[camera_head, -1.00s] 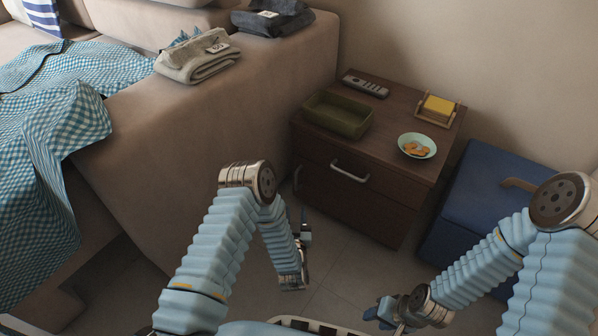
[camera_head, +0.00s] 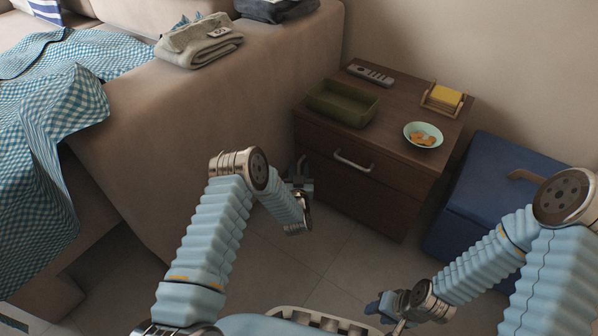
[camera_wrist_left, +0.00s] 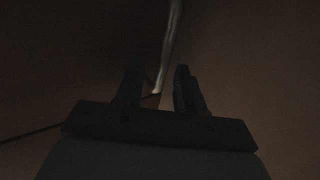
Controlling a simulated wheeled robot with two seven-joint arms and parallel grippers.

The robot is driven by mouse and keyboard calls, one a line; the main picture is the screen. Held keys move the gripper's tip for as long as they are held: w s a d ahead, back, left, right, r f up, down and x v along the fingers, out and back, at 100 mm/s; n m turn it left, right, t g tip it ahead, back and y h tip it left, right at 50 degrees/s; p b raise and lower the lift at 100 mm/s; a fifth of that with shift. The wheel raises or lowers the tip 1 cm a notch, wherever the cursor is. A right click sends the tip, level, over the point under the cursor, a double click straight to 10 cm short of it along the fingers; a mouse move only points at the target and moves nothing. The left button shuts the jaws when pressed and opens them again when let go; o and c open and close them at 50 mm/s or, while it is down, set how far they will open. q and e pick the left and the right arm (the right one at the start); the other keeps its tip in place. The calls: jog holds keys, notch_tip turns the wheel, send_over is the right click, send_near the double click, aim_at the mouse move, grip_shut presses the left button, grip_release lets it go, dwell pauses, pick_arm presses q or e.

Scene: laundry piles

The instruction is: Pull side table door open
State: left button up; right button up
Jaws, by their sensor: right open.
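The side table (camera_head: 420,170) is dark brown wood and stands against the wall beside the sofa. Its upper front carries a horizontal silver handle (camera_head: 353,162). A vertical silver handle sits at the left of the lower front, partly hidden behind my left gripper (camera_head: 299,172). In the left wrist view my left gripper (camera_wrist_left: 158,72) is open, and the silver bar of the vertical handle (camera_wrist_left: 170,48) runs down into the gap between its fingers. Whether the fingers touch it I cannot tell. The door looks shut. My right gripper (camera_head: 382,306) is open and empty, low over the floor.
On the table top are a green tray (camera_head: 343,103), a remote (camera_head: 371,75), a bowl with snacks (camera_head: 423,134) and a holder with yellow notes (camera_head: 444,98). A blue box (camera_head: 490,205) stands to the right. The sofa (camera_head: 265,90) is close on the left. Floor in front is clear.

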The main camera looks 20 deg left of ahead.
pick_arm(q)
jog(key=shift+c, duration=0.3)
grip_shut()
jog(key=shift+s, duration=0.15)
